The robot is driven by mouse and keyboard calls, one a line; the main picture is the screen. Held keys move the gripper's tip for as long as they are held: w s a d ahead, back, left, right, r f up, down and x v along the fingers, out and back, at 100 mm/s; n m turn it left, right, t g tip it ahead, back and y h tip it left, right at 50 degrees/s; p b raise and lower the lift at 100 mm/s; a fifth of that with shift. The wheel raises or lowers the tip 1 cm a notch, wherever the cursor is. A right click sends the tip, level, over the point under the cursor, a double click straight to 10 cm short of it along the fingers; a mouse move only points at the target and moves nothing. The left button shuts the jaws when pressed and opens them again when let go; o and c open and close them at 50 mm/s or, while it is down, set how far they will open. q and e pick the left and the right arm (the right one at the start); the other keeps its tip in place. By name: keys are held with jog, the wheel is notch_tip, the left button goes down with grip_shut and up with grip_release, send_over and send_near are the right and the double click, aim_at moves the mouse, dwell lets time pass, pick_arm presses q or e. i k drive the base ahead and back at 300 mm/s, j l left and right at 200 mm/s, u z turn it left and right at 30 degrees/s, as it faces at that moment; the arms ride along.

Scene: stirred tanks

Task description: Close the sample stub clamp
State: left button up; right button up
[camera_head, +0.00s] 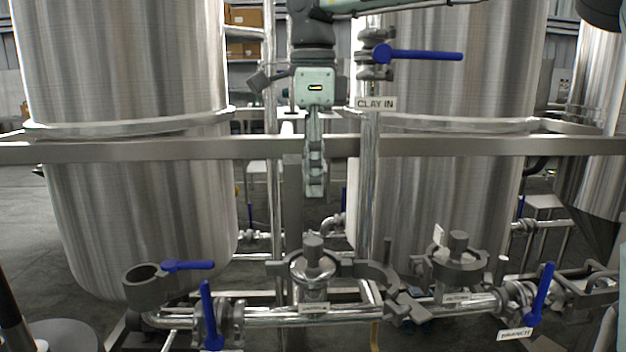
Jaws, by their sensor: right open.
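A metal stub with a capped top (313,250) stands on the low pipe at the centre. A grey clamp (372,270) sits at it, with one curved half swung out to the right, so it looks open. A small tag below it is too small to read, so I cannot be sure this is the sample stub clamp. A similar clamp (455,262) sits on another stub to the right. My right gripper (314,192) is open, seen nearly edge-on. It points down above the central stub, apart from it and empty. My left gripper is out of view.
A steel beam (450,146) crosses behind my right gripper. A vertical pipe with a CLAY IN sign (376,104) and blue handle (420,55) stands just right. Blue valve handles (208,312) (543,290) rise from the low pipe. Large tanks (120,70) (450,80) stand behind.

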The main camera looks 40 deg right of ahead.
aim_at(382, 273)
jog(key=k, duration=1)
